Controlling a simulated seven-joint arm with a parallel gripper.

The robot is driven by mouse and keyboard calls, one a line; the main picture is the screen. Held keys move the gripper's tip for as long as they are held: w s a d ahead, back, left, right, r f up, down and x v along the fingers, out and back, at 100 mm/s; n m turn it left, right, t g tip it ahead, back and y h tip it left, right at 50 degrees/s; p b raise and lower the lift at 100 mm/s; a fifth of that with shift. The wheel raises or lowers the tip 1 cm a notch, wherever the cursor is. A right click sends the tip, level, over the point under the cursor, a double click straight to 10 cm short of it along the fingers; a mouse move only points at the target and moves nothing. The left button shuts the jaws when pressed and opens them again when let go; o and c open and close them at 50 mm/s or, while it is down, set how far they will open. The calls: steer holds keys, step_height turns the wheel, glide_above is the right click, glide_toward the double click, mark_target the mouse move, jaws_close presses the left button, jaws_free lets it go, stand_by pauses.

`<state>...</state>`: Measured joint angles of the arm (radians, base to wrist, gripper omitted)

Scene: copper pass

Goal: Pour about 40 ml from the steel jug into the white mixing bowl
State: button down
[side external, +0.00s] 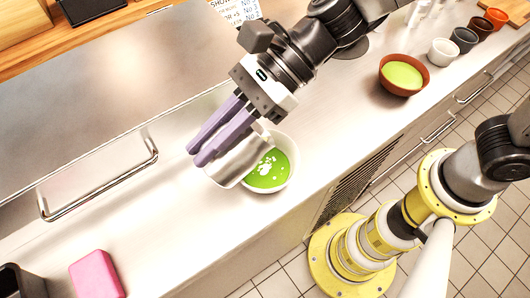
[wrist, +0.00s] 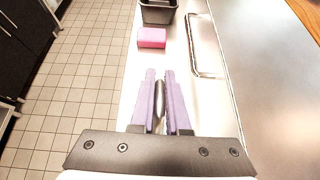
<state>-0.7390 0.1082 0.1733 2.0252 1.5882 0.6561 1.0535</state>
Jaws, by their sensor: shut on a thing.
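My gripper (side external: 222,133) has long lilac fingers and is shut on the steel jug (side external: 236,164). The jug is tilted, with its mouth toward the white mixing bowl (side external: 293,172) and overlapping the bowl's left side in the side view. The bowl stands on the counter and holds green liquid with white patches on top. I cannot make out a stream between jug and bowl. In the wrist view my gripper (wrist: 160,80) shows from behind with a dark grey strip, probably the jug's handle, between the fingers; the bowl is out of sight there.
A pink block (side external: 96,274) and a dark container (side external: 20,281) are at the lower left. A metal rail (side external: 105,190) runs along the counter's back. A terracotta bowl of green liquid (side external: 403,76) and several small cups (side external: 443,51) stand at the upper right.

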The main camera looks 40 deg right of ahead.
steer(key=shift+d+y, duration=0.3)
steer(key=shift+y, duration=0.3)
steer(key=shift+w+a+y, duration=0.1)
steer(key=shift+a+y, duration=0.2)
steer(key=shift+a, duration=0.7)
steer(key=shift+f+y, duration=0.1)
steer(key=shift+y, duration=0.2)
stand_by(0.9)
steer(key=shift+a+r+h, duration=0.15)
steer(key=shift+a+h, duration=0.4)
steer(key=shift+h, duration=0.1)
steer(key=shift+a+r+h, duration=0.15)
steer(key=shift+a+h, duration=0.35)
steer(key=shift+h, duration=0.15)
steer(key=shift+s+a+r+h, duration=0.1)
steer(key=shift+s+a+h, duration=0.2)
steer(key=shift+h, duration=0.6)
steer(key=shift+a+f+h, duration=0.35)
steer(key=shift+f+h, duration=0.3)
steer(key=shift+h, duration=0.15)
